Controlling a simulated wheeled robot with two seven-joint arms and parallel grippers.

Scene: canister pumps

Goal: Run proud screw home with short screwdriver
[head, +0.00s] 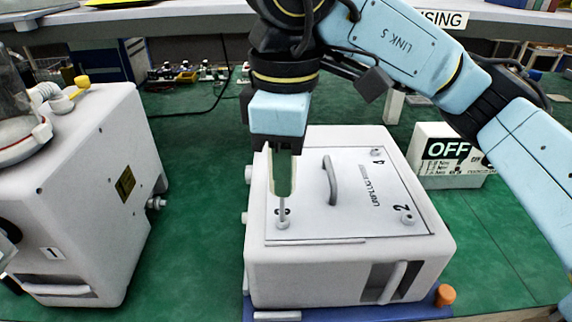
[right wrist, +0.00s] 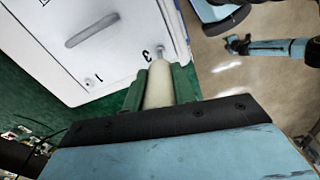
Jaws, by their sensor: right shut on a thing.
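My right gripper (head: 284,192) points down over the front left corner of the white canister pump's lid (head: 315,230). Its green fingers are shut on the pale handle of the short screwdriver (head: 283,172), which also shows in the right wrist view (right wrist: 158,88). The screwdriver is about upright, with its thin shaft down at the corner screw (head: 283,224). The tip looks to be at the screw head, but I cannot tell whether it is seated. Other screws sit at the corners marked 2 (head: 408,219) and 4 (head: 376,153). My left gripper is not clearly seen.
A raised handle (head: 331,180) stands on the lid. Another white pump (head: 95,190) stands at the left, with a label 1. An OFF sign box (head: 450,165) is behind at the right. An orange knob (head: 445,295) is at the front right. Green bench (head: 200,235) is clear between pumps.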

